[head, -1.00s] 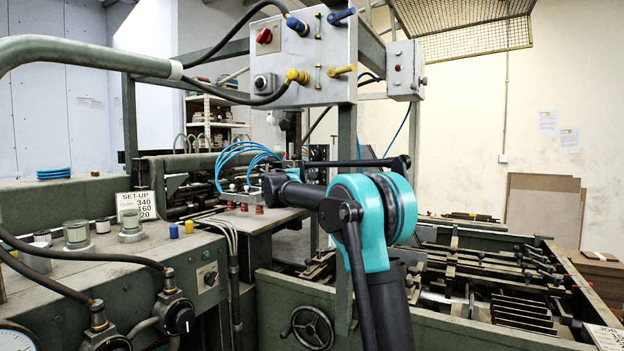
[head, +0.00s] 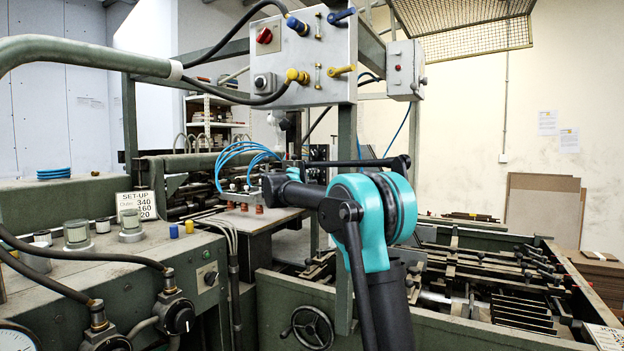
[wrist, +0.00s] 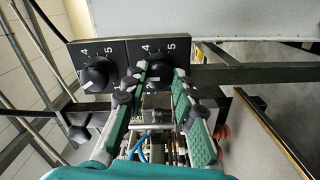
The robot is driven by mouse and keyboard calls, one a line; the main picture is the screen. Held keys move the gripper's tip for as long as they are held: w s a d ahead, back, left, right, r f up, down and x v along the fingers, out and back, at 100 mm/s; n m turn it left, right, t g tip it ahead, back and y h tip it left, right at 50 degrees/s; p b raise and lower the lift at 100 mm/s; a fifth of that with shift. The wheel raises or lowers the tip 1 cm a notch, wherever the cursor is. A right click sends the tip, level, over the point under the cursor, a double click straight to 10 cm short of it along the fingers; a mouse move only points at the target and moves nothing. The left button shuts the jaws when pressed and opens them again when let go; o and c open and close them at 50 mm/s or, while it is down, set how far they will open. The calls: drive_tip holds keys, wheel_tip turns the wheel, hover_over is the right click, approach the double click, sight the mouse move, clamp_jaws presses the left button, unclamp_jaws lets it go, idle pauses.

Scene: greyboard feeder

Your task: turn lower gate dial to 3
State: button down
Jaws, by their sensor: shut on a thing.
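In the wrist view two black dial plates sit side by side, each with white figures 4 and 5 showing. The picture is turned sideways, with the table to the right, so the right plate is the lower gate dial (wrist: 172,47). My gripper (wrist: 160,72) has its two green-backed fingers on either side of that dial's knob and is shut on it. The fingers hide most of the knob, and I cannot read its setting. The upper dial (wrist: 96,74) on the left is free, with its round black knob in view. In the head view my arm hides the gripper.
A grey frame bar (wrist: 250,74) runs just right of the dials in the wrist view. In the head view copper-coloured suction cups (head: 243,207) with blue hoses hang left of my arm, above a table. A grey control box (head: 330,70) stands above.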

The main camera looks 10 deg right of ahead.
drive_tip(key=shift+f, duration=0.1)
drive_tip(key=c, duration=1.2)
unclamp_jaws()
drive_tip(key=shift+s, duration=0.1)
drive_tip(key=v, duration=1.2)
